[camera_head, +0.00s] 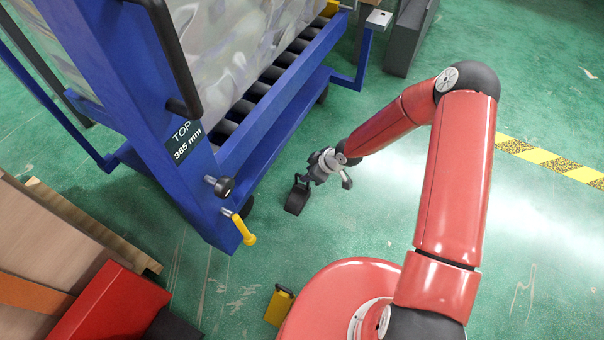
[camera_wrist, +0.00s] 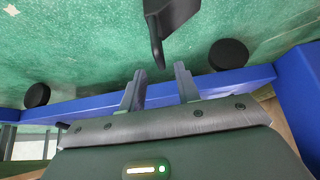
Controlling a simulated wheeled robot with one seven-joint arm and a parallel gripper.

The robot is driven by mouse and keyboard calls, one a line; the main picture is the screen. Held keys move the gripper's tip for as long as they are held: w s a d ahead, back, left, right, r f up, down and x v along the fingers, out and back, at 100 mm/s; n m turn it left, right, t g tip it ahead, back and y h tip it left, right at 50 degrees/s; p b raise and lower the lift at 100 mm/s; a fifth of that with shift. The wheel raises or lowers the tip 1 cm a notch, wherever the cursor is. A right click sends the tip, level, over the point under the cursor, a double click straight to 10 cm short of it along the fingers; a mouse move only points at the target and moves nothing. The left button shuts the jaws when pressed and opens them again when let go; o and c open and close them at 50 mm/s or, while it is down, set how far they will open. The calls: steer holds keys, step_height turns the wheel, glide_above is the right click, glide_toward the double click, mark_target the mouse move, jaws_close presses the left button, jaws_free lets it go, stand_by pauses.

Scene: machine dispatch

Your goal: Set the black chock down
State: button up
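The black chock (camera_head: 296,201) is a dark wedge with a loop handle, beside the lower edge of the blue cart in the head view. It appears to be on the green floor, though its underside is hard to see. My gripper (camera_head: 335,170) is just to the right of and above it. In the wrist view, my gripper (camera_wrist: 160,70) has its two fingers apart. A dark part of the black chock (camera_wrist: 170,18) enters from the top, its narrow end close to the gap between the fingertips, with space visible on both sides.
The blue cart (camera_head: 208,190) with rollers and a wrapped load stands at left. Two of its dark wheels (camera_wrist: 228,54) show in the wrist view. A yellow chock (camera_head: 279,306) lies near my base. A wooden pallet (camera_head: 95,226) is at lower left. Floor to the right is open, with a yellow-black stripe (camera_head: 550,163).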

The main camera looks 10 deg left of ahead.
steer(key=p+v, duration=0.1)
steer(key=v, duration=0.4)
steer(key=shift+d+r, duration=0.1)
steer(key=shift+r, duration=0.05)
steer(key=s+d+r+m+t+h, duration=0.1)
steer(key=s+d+r+m+h, duration=0.2)
steer(key=d+r, duration=0.7)
steer(key=d+r+m+t+h, duration=0.1)
steer(key=d+r+m+h, duration=0.4)
steer(key=r, duration=0.9)
steer(key=s+d+r+m+y, duration=0.1)
steer(key=s+r+m, duration=0.2)
steer(key=s+r, duration=0.4)
steer(key=s+d+r+m+t, duration=0.1)
steer(key=s+d+r+m, duration=0.1)
steer(key=s+r, duration=0.5)
steer(key=s+m, duration=0.1)
steer(key=s, duration=0.5)
steer(key=shift+s+d+r+y, duration=0.2)
steer(key=shift+s+r+y, duration=0.1)
steer(key=shift+r+y, duration=0.1)
